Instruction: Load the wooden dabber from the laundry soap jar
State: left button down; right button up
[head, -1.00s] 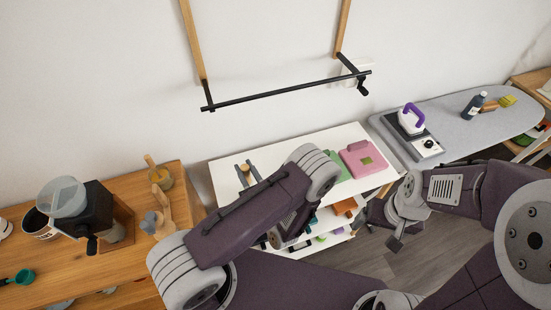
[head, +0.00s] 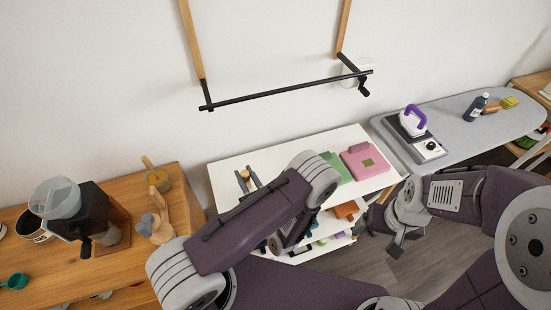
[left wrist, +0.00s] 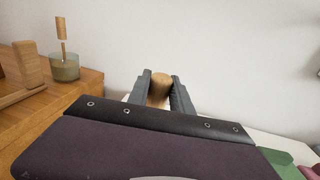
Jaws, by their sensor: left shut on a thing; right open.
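My left gripper (left wrist: 160,92) is shut on a short wooden cylinder with a rounded top, which looks like the wooden dabber (left wrist: 159,88). The dabber also shows between the fingers in the head view (head: 244,175), over the white shelf unit. The jar is also at the left in the left wrist view (left wrist: 65,68), apart from my gripper. My right gripper (head: 396,247) is open and empty, low at the right.
A wooden stand (head: 161,229) and a dark grinder-like machine (head: 95,217) stand beside the jar on the counter (head: 120,270). Pink (head: 364,161) and green items lie on the white shelf (head: 290,160). A black rail (head: 290,91) hangs above. An iron (head: 411,121) stands at right.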

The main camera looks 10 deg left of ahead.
pick_arm(q)
jog(key=shift+f+b, duration=0.45)
jog(key=shift+f, duration=0.2)
dwell(0.9)
notch_tip(320, 180, up, 7)
jog(key=p, duration=0.6)
jog(key=shift+r, duration=0.15)
dwell(1.3)
